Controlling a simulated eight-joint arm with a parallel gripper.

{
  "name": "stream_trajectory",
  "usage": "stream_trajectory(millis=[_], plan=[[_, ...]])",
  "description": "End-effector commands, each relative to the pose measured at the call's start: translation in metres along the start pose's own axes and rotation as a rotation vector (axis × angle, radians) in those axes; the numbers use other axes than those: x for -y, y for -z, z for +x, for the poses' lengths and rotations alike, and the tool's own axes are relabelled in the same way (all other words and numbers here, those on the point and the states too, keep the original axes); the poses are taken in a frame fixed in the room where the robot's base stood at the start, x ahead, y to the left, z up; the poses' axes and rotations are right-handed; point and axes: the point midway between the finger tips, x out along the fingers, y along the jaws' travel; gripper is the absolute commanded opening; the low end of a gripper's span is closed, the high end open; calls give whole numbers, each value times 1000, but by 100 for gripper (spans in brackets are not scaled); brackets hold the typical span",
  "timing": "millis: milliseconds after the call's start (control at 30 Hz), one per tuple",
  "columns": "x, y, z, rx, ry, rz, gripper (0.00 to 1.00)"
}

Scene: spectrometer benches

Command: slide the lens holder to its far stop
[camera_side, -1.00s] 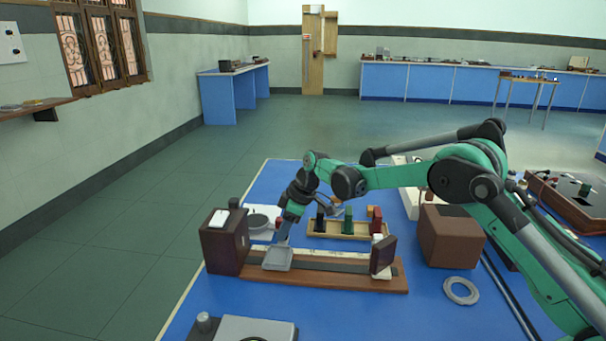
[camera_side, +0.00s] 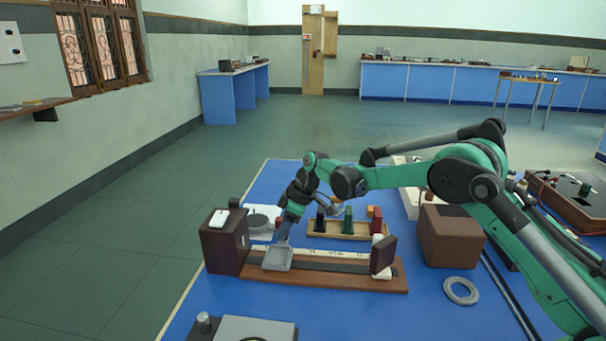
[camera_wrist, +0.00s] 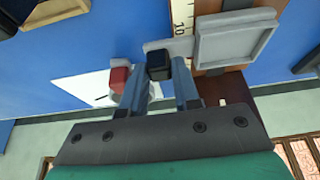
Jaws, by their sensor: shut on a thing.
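The lens holder (camera_side: 278,259) is a grey square frame. It stands near the left end of a wooden bench (camera_side: 350,283) with a dark rail, close to the brown box (camera_side: 224,244) there. In the wrist view the lens holder (camera_wrist: 237,40) has a side arm ending in a dark knob (camera_wrist: 158,66). My gripper (camera_wrist: 161,82) is shut on that knob, one blue finger on each side. In the side view my gripper (camera_side: 284,233) reaches down just behind the frame. Whether the holder touches a stop is hidden.
A dark upright plate (camera_side: 383,254) stands at the bench's right end. The rail between holder and plate looks clear. A pale scale (camera_wrist: 183,18) runs along the rail. Behind the bench is a wooden tray (camera_side: 350,232) with coloured pieces. A grey ring (camera_side: 461,291) lies at right.

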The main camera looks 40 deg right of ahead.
Motion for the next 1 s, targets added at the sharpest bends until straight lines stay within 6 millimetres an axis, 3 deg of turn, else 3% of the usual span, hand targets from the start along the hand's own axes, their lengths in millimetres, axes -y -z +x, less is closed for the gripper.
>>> stream_trajectory(millis=[433, 700, 967, 1000], plan=[[0, -1, -1, 0, 1, 1, 0], [0, -32, -14, -1, 0, 2, 0], [0, -35, -15, 4, 3, 1, 0], [0, -35, -15, 5, 3, 1, 29]])
